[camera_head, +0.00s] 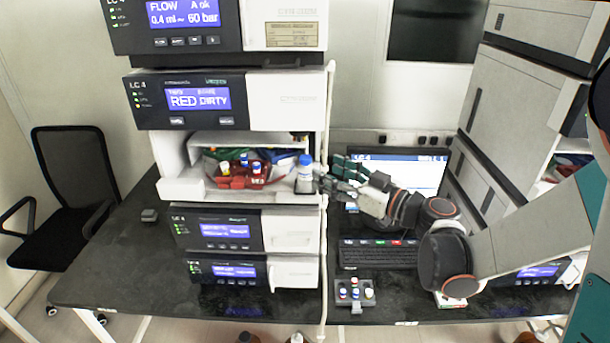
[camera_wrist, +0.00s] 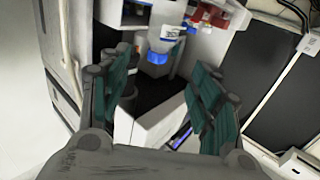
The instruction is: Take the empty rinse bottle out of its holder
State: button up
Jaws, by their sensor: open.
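The rinse bottle (camera_head: 304,178) is pale with a blue cap.
A red tray (camera_head: 235,182) with small capped bottles sits left of the bottle in the bay. Instrument modules lie above and below. A pale tube (camera_head: 328,110) runs down the stack's right edge. A monitor (camera_head: 425,175), keyboard (camera_head: 375,254) and grey vial rack (camera_head: 355,298) are on the black bench.

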aim_at(310, 165)
jog(key=x, duration=0.8)
jog(key=shift+w+a+f+b, duration=0.15)
jog(key=shift+w+f+b, duration=0.1)
jog(key=shift+w+b, duration=0.15)
jog(key=shift+s, duration=0.1)
jog(key=c, duration=0.9)
